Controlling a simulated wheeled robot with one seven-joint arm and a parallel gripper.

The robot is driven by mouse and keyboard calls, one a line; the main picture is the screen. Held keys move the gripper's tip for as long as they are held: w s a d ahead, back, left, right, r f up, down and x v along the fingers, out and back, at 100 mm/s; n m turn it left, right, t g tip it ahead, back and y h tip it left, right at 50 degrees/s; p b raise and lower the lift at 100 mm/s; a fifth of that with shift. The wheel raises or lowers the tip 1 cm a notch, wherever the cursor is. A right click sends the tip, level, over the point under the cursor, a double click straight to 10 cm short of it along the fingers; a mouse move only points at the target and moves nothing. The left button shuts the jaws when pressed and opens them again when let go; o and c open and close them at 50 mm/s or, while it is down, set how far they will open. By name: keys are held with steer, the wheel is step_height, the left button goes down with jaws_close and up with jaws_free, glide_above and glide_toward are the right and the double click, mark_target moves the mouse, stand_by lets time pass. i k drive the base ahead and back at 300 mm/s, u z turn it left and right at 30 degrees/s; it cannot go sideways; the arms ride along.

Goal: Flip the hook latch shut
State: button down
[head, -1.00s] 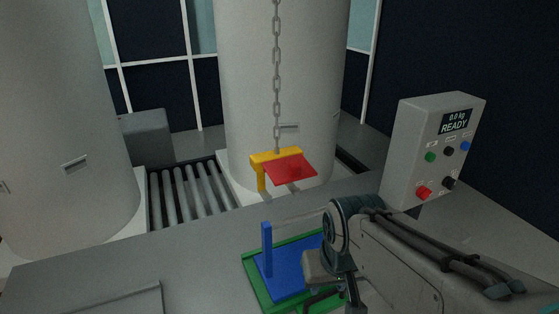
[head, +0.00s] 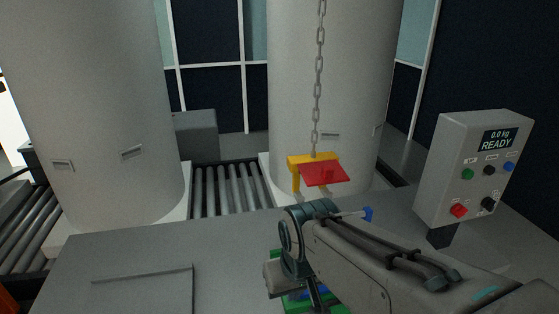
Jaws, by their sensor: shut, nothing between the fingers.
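A yellow hook (head: 296,160) hangs on a chain in front of the right-hand tank. Its red latch (head: 325,175) is a flat plate that sticks out forward and to the right of the yellow part, tilted downward. The hook hangs clear of my arm, whose wrist shows below it and slightly to the left. My wrist points down toward the bottom edge of the view.
A grey chain (head: 319,80) runs up from the hook. The right tank (head: 290,90) and left tank (head: 100,110) stand behind the grey table (head: 140,255). A console (head: 455,185) reading READY stands at the right. A green and blue fixture (head: 307,294) is mostly hidden under my arm.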

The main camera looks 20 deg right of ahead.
mark_target(324, 168)
steer(key=u, duration=0.1)
steer(key=i, duration=0.25)
steer(key=z, duration=0.85)
